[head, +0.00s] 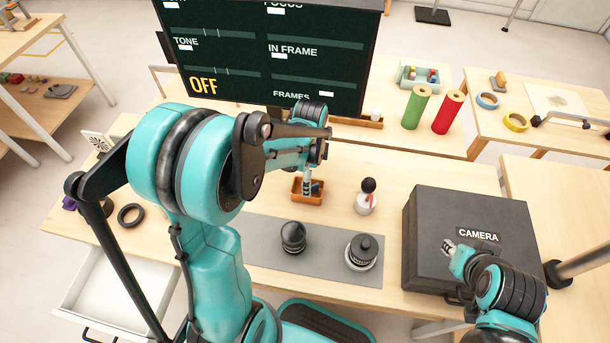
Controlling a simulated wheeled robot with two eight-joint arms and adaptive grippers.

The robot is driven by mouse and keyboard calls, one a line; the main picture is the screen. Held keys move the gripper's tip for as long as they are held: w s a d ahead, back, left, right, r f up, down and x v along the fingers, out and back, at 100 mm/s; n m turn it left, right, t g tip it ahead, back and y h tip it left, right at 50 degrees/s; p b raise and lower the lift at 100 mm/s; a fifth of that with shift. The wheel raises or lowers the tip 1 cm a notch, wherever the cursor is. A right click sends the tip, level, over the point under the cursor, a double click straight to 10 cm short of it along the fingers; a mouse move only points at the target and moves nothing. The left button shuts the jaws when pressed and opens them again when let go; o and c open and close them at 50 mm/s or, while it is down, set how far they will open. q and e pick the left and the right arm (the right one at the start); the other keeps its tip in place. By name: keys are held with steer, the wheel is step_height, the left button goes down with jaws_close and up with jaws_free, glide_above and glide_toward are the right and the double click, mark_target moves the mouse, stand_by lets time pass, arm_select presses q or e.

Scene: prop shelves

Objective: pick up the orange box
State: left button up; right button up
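The orange box (304,200) is a small open tray on the wooden table, just behind the grey mat, with a dark bluish item inside. My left arm reaches over the table from the left.
The black camera case (425,225) fills the table's right side. Two dark lens-like objects (293,237) (361,252) stand on the grey mat (325,265). A dark-topped bottle (367,197) stands right of the box. A black display board (270,60) rises behind. A black ring (131,214) lies left.

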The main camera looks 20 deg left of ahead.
steer(key=shift+w+r, duration=0.1)
arm_select(q)
step_height(320, 180, down, 3)
steer(key=shift+w+a+f+m+b, duration=0.15)
steer(key=shift+m+b, duration=0.15)
steer(key=shift+b, duration=0.3)
arm_select(e)
steer(key=shift+f, duration=0.55)
arm_select(q)
steer(key=f+b, duration=0.2)
steer(key=f, duration=0.3)
steer(key=shift+a, duration=0.2)
arm_select(e)
step_height(320, 180, down, 2)
steer(key=shift+f, duration=0.2)
arm_select(q)
steer(key=shift+r, duration=0.1)
arm_select(e)
steer(key=shift+r, duration=0.1)
arm_select(q)
steer(key=c, duration=1.2)
